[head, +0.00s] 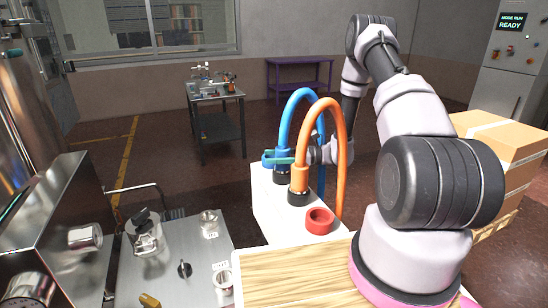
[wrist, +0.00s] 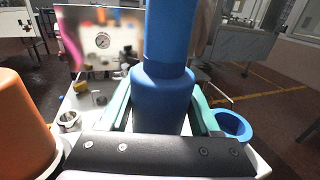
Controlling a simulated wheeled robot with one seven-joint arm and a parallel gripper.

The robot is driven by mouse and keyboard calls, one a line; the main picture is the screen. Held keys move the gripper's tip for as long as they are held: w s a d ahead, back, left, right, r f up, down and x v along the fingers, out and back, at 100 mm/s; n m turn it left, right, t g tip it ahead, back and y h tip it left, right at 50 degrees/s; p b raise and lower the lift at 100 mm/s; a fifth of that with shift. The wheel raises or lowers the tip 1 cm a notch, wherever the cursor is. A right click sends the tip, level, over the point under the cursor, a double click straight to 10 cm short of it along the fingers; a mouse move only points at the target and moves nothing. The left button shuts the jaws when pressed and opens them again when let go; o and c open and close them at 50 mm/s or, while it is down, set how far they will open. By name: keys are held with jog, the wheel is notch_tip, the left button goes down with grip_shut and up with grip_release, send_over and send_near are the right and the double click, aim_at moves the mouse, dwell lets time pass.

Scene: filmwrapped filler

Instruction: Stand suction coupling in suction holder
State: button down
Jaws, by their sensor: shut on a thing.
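A blue coupling (head: 282,168) on a blue hose stands upright over the white stand (head: 268,205). My gripper (head: 276,158) is shut on it, with teal fingers on both sides. In the wrist view the blue coupling (wrist: 162,100) fills the space between the fingers (wrist: 160,115). An orange coupling (head: 298,178) on an orange hose stands nearer on the same stand. A blue ring holder (wrist: 232,126) is beside the gripped coupling, and a red ring holder (head: 319,220) is at the stand's near end. Which one is the suction holder, I cannot tell.
A steel bench at left (head: 170,268) carries labelled fittings (head: 209,222), whose labels are too small to read. A wooden top (head: 290,272) is in front. Stacked cartons (head: 510,140) stand at right. The orange hose arches close beside my gripper.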

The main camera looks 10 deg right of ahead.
jog(key=shift+f, duration=0.1)
jog(key=shift+c, duration=0.2)
grip_release()
jog(key=shift+d, duration=0.1)
